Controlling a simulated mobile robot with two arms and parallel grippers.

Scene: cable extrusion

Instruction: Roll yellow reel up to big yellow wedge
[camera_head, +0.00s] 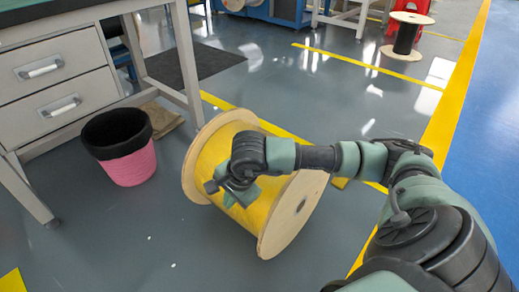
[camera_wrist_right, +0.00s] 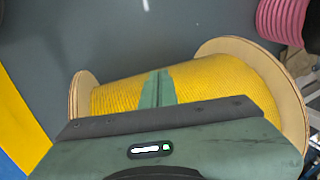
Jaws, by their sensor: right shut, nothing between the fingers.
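The yellow reel (camera_head: 222,158) lies on its side on the grey floor, yellow cable wound between two pale wooden flanges. My right gripper (camera_head: 232,193) is over the reel's near side, fingers shut and empty. In the right wrist view, the shut fingers (camera_wrist_right: 157,88) overlap the yellow winding of the reel (camera_wrist_right: 215,85); I cannot tell whether they touch it. A flat-looking yellow patch (camera_head: 12,281) is cut off at the bottom left corner; I cannot tell whether it is the big yellow wedge. My left gripper is not in view.
A pink bin (camera_head: 130,165) with a black liner stands left of the reel, beside a grey drawer desk (camera_head: 60,75). A dark mat (camera_head: 195,64) lies behind. Another reel (camera_head: 406,37) stands far back. Open floor lies in front of the yellow reel.

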